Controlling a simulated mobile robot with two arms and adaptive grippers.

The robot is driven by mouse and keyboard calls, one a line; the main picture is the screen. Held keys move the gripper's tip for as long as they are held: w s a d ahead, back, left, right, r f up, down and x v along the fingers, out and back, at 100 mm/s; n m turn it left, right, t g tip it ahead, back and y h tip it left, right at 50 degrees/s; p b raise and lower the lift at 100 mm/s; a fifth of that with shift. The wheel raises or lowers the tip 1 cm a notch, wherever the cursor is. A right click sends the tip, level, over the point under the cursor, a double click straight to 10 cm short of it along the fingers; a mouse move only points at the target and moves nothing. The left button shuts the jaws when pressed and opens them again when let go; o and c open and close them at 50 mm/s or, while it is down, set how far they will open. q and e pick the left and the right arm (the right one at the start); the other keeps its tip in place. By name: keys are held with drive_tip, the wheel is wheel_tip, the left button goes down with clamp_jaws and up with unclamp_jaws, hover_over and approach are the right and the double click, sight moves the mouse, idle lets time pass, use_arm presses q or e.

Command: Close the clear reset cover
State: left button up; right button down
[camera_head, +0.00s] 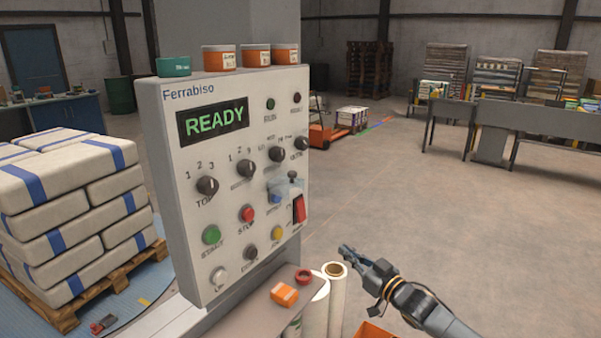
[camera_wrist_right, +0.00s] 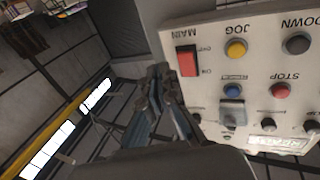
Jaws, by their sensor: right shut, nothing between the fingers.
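The clear reset cover (camera_head: 287,186) is on the Ferrabiso control panel (camera_head: 185,255). It stands raised and sticks out above the blue button (camera_head: 275,198), which is uncovered. In the right wrist view, where the panel appears upside down, the cover (camera_wrist_right: 232,113) is below the blue button (camera_wrist_right: 232,90). My right gripper (camera_head: 346,250) is shut and empty, to the right of and lower than the cover, apart from the panel. Its fingers (camera_wrist_right: 160,80) also show in the wrist view, near the panel's edge. My left gripper is not in view.
A red main switch (camera_head: 299,209) is right beside the cover, with a black knob (camera_head: 292,175) just above. Red stop (camera_head: 247,214) and yellow jog (camera_head: 278,233) buttons are near. A shelf with an orange box (camera_head: 284,293) and rolls (camera_head: 337,285) stand below. The display reads READY.

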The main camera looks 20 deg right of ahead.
drive_tip(key=s+a+r+n+y, duration=0.1)
drive_tip(key=a+r+y, duration=0.1)
drive_tip(key=r, duration=0.6)
drive_tip(key=s+a+r+n+y, duration=0.1)
drive_tip(key=a+r+n+y, duration=0.15)
drive_tip(key=r, duration=0.55)
wheel_tip(320, 180, up, 12)
drive_tip(key=n+y+p, duration=0.2)
drive_tip(key=y+p, duration=0.2)
drive_tip(key=p, duration=0.1)
hover_over(286, 180)
drive_tip(key=s+d, duration=0.2)
drive_tip(key=s, duration=0.2)
drive_tip(key=f, duration=0.3)
drive_tip(key=shift+w+m+h, duration=0.2)
drive_tip(key=shift+m+h, duration=0.15)
drive_tip(key=shift+d+f+p, duration=0.15)
drive_tip(key=shift+f+p, duration=0.15)
drive_tip(key=shift+f, duration=0.35)
